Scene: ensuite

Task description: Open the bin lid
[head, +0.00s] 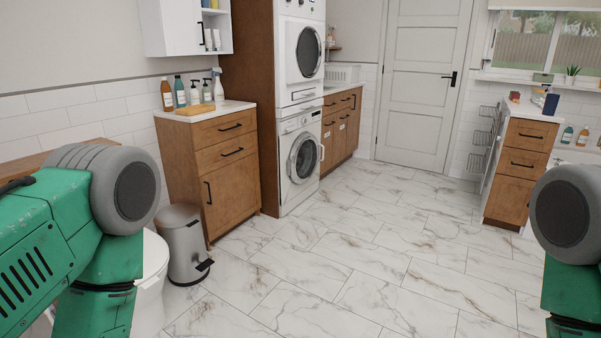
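The bin (184,245) is a grey metal pedal bin standing on the floor at the left, beside the wooden cabinet. Its rounded lid (178,217) is shut. A dark pedal (204,266) sticks out low at its right side. My green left arm with its grey joint fills the left edge, in front of the bin in the picture. My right arm shows at the right edge. Neither gripper is in the frame.
A white toilet (150,285) stands in front of the bin, partly behind my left arm. A wooden cabinet (225,180) with bottles on its top is just behind the bin. Stacked washing machines (301,160) stand farther back. The marble-tiled floor (370,250) is clear in the middle.

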